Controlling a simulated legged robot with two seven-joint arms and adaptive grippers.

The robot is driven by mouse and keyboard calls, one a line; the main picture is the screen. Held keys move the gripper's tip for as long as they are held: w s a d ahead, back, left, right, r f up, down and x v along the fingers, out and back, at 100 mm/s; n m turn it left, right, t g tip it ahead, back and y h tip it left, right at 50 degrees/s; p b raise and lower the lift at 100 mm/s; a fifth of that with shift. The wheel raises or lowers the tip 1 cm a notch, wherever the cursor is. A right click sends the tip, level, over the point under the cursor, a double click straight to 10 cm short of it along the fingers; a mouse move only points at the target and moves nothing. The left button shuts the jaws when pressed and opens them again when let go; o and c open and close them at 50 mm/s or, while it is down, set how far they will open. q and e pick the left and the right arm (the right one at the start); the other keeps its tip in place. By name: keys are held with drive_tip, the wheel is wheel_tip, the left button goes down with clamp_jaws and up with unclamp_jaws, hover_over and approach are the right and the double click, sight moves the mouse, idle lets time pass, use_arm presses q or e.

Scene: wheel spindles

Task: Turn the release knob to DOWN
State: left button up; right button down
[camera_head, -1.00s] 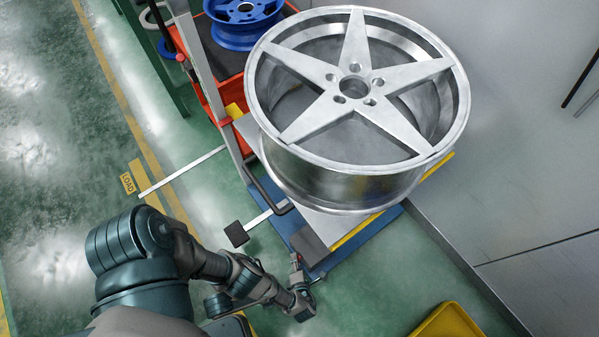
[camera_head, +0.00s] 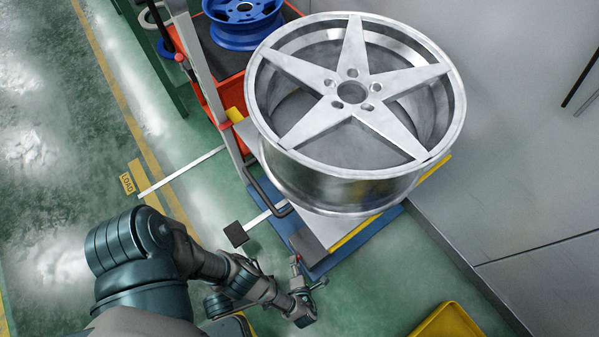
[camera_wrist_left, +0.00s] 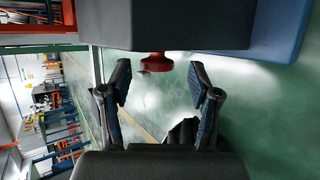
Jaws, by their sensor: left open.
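The release knob (camera_wrist_left: 155,63) is a small red knob under a dark grey block (camera_wrist_left: 165,25) in the left wrist view. Any DOWN marking is not visible. My left gripper (camera_wrist_left: 158,90) is open, with its two fingers apart on either side of the knob's line. The knob lies between and a little beyond the fingertips, and no contact shows. In the head view my left gripper (camera_head: 309,272) is beside the dark end block (camera_head: 308,245) of the wheel lift. A large silver wheel (camera_head: 310,127) lies flat on the lift. My right gripper is not in view.
A blue base plate (camera_head: 330,262) lies below the lift. A black pedal (camera_head: 236,234) sticks out at its left. A red cart with a blue wheel (camera_head: 240,32) stands behind. A yellow container (camera_head: 452,322) is at the lower right. Green floor is open at left.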

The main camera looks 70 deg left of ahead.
use_arm(q)
drive_tip(key=v, duration=1)
drive_tip(key=shift+d, duration=0.15)
